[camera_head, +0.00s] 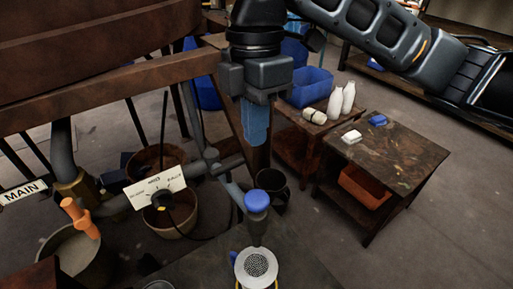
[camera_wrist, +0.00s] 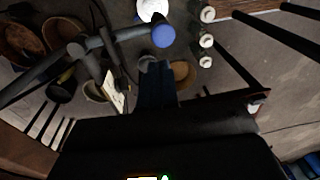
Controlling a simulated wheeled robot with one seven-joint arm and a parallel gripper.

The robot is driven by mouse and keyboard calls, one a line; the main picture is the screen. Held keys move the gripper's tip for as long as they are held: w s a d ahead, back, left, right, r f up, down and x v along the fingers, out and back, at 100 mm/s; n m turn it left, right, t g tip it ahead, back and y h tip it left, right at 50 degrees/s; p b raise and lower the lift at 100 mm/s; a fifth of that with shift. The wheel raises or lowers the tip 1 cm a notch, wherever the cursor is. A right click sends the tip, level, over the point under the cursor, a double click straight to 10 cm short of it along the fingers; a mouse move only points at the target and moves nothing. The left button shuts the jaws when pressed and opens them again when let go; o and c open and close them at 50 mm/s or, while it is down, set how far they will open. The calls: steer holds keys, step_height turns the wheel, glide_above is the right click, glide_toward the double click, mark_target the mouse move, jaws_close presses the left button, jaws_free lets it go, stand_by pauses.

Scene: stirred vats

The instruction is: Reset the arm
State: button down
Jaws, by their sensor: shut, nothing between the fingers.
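My gripper (camera_head: 256,138) points down at the upper middle of the head view, under my black and grey arm. Its blue fingers are together with nothing between them. They hang above and beyond the blue-topped knob (camera_head: 257,200) on the grey pipe, apart from it in the picture. In the wrist view my gripper (camera_wrist: 156,66) shows as a dark blue shape in the middle, with the blue knob (camera_wrist: 163,36) just above it.
A white dial plate (camera_head: 155,186), an orange handle (camera_head: 80,218) and the MAIN sign (camera_head: 22,193) are at left. A round perforated disc (camera_head: 256,267) is at front. Brown tables (camera_head: 400,160) at right hold white bottles (camera_head: 342,100) and a blue bin (camera_head: 309,87). Large wooden beams (camera_head: 100,85) crowd the left.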

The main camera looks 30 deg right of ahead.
steer(key=shift+r, duration=0.6)
